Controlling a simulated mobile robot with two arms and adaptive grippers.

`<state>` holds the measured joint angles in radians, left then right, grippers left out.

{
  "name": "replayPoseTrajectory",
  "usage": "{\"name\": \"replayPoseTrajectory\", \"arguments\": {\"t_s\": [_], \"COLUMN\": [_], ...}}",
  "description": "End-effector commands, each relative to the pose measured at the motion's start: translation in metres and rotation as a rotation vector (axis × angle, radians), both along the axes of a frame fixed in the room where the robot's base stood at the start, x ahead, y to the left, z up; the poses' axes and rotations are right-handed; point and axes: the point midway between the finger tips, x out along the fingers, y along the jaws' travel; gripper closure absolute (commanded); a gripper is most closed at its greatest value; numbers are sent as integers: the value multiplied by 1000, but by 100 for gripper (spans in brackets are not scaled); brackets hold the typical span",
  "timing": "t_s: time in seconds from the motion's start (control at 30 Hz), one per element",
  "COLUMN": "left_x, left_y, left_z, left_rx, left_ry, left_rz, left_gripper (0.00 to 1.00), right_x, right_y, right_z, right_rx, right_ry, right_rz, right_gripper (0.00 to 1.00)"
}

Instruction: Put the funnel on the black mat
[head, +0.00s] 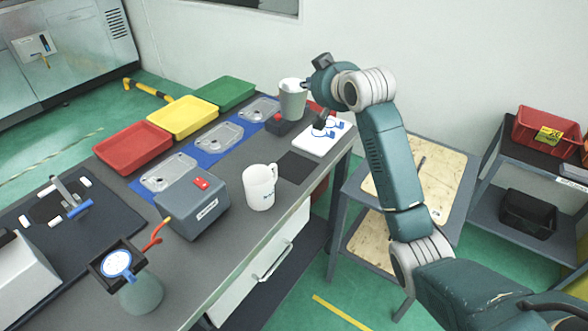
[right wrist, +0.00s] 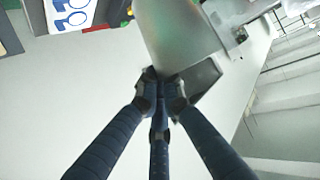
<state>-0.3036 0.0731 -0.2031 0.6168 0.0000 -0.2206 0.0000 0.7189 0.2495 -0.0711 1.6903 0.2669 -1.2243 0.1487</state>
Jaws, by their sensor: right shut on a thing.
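The funnel (head: 292,104) is a pale grey tapered piece with a wide rim at the top. My right gripper (head: 307,84) is shut on it near the rim, at the far end of the bench. In the right wrist view the fingers (right wrist: 160,84) close on the edge of the large, smooth grey funnel (right wrist: 180,35). The black mat (head: 297,168) is a dark flat square on the grey bench, nearer than the funnel and empty. I cannot tell whether the funnel's lower end touches anything.
A white mug (head: 259,188) stands just left of the mat. A white board with blue rings (head: 325,138) lies behind it. A grey box with a red switch (head: 193,207), clear trays (head: 219,138) and coloured trays (head: 183,117) fill the left side. The bench's right edge is close to the mat.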

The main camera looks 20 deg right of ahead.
Motion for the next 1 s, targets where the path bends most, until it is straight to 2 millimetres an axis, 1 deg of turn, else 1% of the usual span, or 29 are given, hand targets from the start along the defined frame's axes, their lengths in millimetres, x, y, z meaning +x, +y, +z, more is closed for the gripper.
{"name": "replayPoseTrajectory", "arguments": {"t_s": [0.03, 0.1, 0.23, 0.37, 0.47, 0.8, 0.9, 1.0], "left_x": [0, 0, 0, 2, 3, 7, 7, 7], "left_y": [2, 3, 6, 7, 7, 7, 7, 7], "left_z": [-2, -6, -13, -13, -9, 1, 3, 4], "left_rx": [2, 4, 6, 8, 7, 7, 7, 7], "left_ry": [1, 0, 0, -2, -5, -10, -10, -10], "left_rz": [-1, -1, -1, 0, 0, 2, 2, 2], "left_gripper": [60, 60, 60, 60, 60, 60, 60, 60], "right_x": [3, 6, 6, 5, 4, 4, 4, 5], "right_y": [0, -2, -3, -2, -1, -1, -1, -1], "right_z": [5, 8, 9, -1, -22, -112, -131, -142], "right_rx": [-4, -20, -53, -62, -60, -60, -60, -60], "right_ry": [-1, -2, -1, 5, 10, 9, 7, 3], "right_rz": [-8, -13, -3, 5, 6, 6, 6, 6], "right_gripper": [100, 100, 100, 100, 100, 100, 100, 100]}}
